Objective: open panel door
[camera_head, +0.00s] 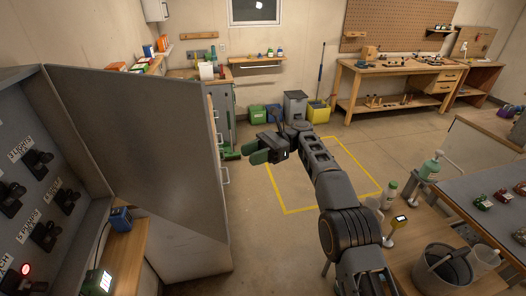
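A grey panel box with black switches (43,232) and a lit red lamp fills the left edge. A large grey panel door (140,125) stands out from it, swung well away from the switches, so the inside is exposed. A pale handle (225,175) shows by the door's right edge; I cannot tell if it belongs to the door. My gripper (254,151) has green fingertips pointing left. It is to the right of the door, apart from it in the picture. The fingertips look close together, and I cannot make out the gap between them. I see nothing held.
A wooden bench (398,80) stands at the back right. Bins, including a yellow one (318,111), stand by the back wall. A wooden table with a grey bucket (442,268) is at the lower right. Free floor with a yellow outline (287,211) lies in the middle.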

